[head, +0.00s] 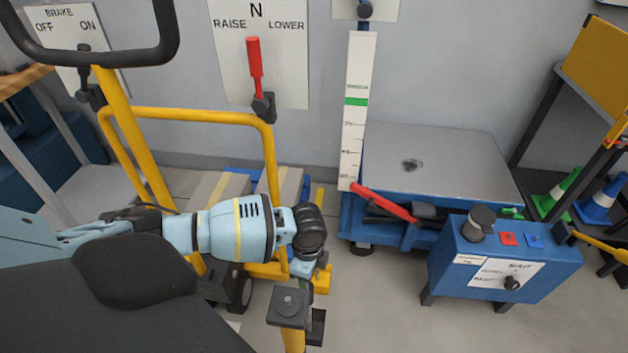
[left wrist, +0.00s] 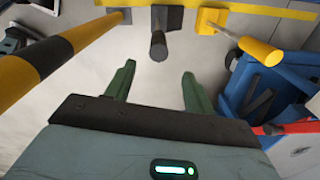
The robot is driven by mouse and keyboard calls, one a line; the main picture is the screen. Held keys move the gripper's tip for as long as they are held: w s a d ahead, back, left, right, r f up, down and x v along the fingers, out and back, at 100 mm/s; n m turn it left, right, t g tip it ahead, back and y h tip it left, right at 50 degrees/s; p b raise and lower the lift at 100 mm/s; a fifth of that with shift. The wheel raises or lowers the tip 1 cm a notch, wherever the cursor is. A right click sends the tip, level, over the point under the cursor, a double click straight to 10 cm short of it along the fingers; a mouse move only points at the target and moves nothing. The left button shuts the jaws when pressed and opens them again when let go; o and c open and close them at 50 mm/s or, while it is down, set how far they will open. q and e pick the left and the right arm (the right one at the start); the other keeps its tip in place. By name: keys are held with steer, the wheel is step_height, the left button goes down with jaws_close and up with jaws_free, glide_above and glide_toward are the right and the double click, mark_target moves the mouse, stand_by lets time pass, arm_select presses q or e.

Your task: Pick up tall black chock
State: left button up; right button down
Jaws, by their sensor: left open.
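The tall black chock is most likely the dark block (left wrist: 168,20) with a round dark stub (left wrist: 158,46) at the top middle of the left wrist view. In the head view a dark piece (head: 317,326) low in the middle, partly behind a post, seems to be the same. My left gripper (left wrist: 158,78) is open and empty, its two green fingers apart on the near side of the stub, not around it. In the head view the left gripper (head: 304,267) is at the arm's end, its fingers mostly hidden. My right gripper is not in view.
A yellow block (left wrist: 212,19) with a yellow handle stands beside the dark block. A yellow-and-black post (left wrist: 48,60) with a black cap (head: 290,305) stands close by. A blue lift table (head: 440,150) with a red lever and a blue control box (head: 500,265) stand right.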

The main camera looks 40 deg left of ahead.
mark_target(311, 303)
arm_select(q)
step_height(311, 303, down, 3)
steer(key=shift+s+r+b, duration=0.1)
steer(key=shift+r+b, duration=0.1)
steer(key=shift+b, duration=0.3)
step_height(311, 303, down, 2)
steer(key=shift+f+b, duration=0.25)
steer(key=shift+b, duration=0.25)
steer(key=shift+f, duration=0.3)
step_height(311, 303, down, 5)
steer(key=shift+a+r+b, duration=0.1)
steer(key=shift+a+b, duration=0.05)
steer(key=shift+b, duration=1.05)
steer(key=shift+r, duration=0.1)
steer(key=shift+c, duration=0.7)
steer(key=c, duration=1)
jaws_close()
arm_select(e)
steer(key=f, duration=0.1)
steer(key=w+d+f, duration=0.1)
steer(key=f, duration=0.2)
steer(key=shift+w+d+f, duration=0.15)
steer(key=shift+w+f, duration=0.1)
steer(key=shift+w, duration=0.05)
